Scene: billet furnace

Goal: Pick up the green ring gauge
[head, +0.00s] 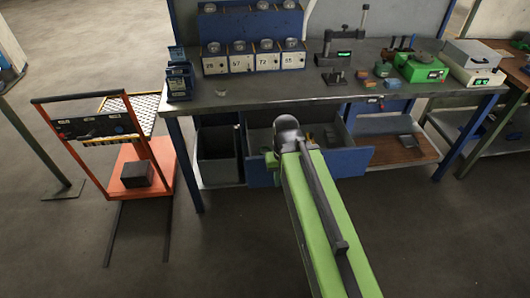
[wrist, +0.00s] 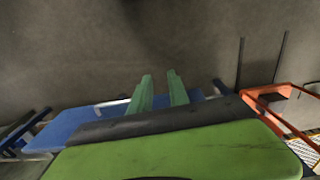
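I cannot pick out the green ring gauge with certainty.
A green instrument box (head: 421,67) and a pale boxed device (head: 473,62) stand at the bench's right. An orange cart (head: 128,165) with a dark block (head: 137,174) stands left. The floor in front is mostly clear.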

